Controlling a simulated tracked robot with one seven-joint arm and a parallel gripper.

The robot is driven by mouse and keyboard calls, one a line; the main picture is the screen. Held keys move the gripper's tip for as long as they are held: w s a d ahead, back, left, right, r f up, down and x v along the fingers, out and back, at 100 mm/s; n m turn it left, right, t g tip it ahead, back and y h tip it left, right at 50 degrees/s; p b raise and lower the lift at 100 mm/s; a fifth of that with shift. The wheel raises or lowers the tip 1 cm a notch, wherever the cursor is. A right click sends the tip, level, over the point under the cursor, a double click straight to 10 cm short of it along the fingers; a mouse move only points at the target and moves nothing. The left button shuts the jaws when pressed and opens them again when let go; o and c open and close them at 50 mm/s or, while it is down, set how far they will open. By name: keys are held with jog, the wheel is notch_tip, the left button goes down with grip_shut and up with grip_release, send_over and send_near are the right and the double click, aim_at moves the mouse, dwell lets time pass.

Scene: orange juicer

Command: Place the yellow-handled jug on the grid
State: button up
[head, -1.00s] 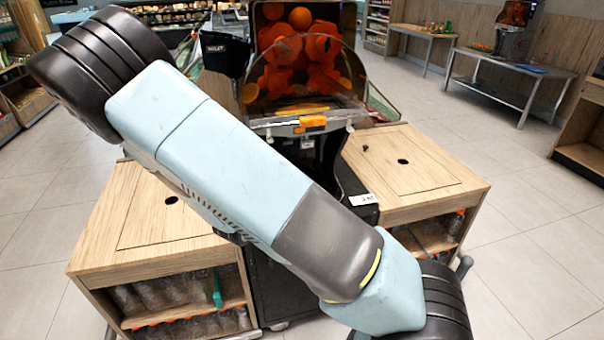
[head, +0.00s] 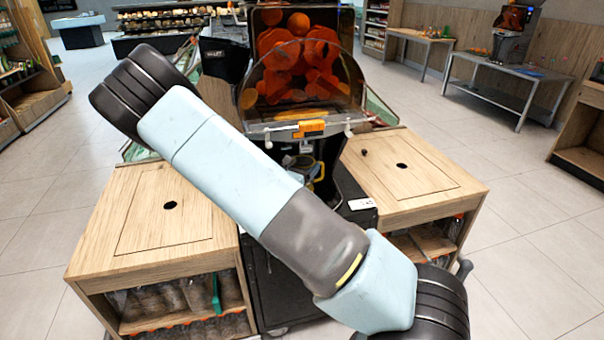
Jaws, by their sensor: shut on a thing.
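The jug (head: 303,163) shows partly in the head view, under the front of the orange juicer (head: 305,75). My blue and grey arm crosses in front and hides the jug's lower part. The grid is not discernible; the area below the juicer's spout is dark and partly covered by my arm. My gripper cannot be made out behind the arm, so its hold on the jug and any contact between jug and grid do not show.
Wooden counters stand at the left (head: 150,220) and right (head: 425,170) of the juicer, each with a round hole. Bottles fill the shelves below. A black cabinet (head: 285,285) stands between them. Open floor (head: 530,250) lies at the right.

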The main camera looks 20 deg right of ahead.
jog(key=shift+a+f, duration=0.1)
jog(key=shift+f, duration=1.2)
jog(key=shift+f, duration=0.1)
jog(key=o, duration=0.9)
jog(key=v, duration=1.2)
jog(key=s+d+r+m+g+y, duration=0.4)
jog(key=s+d+r+m+g, duration=0.9)
jog(key=m, duration=0.4)
jog(key=s+a+r+m+t+y, duration=0.1)
jog(key=s+r+m+t+y, duration=0.1)
jog(key=s+r, duration=0.3)
jog(key=s+a+r+m+t+y, duration=0.2)
jog(key=s+r+m+y, duration=0.2)
jog(key=r, duration=0.3)
jog(key=s+a+r+m+t+y, duration=0.1)
jog(key=s+r+m+y, duration=0.1)
jog(key=s+r+m, duration=0.2)
jog(key=shift+s+a+r+t+y, duration=0.2)
jog(key=shift+s+r, duration=0.25)
jog(key=shift+s, duration=0.25)
jog(key=shift+s+a+r+t+y, duration=0.1)
jog(key=shift+s+r+t+y, duration=0.1)
jog(key=shift+s+r, duration=0.35)
